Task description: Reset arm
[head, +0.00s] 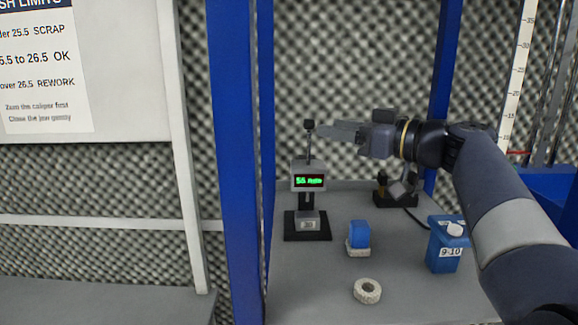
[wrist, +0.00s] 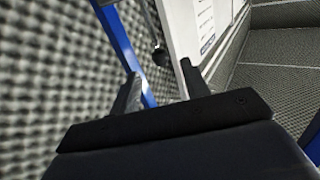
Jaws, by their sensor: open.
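My arm reaches in from the right in the head view. My gripper (head: 338,131) is level and points left, high above the grey bench, near the top knob of a measuring stand (head: 309,180). In the wrist view my gripper (wrist: 160,85) shows two fingers spread apart with nothing between them. The knob (wrist: 160,56) shows beyond the fingers there. The stand has a green lit display and a black base. I cannot tell whether the gripper touches the stand's top.
Blue posts (head: 232,160) frame the bay. A sign (head: 38,65) hangs at left.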

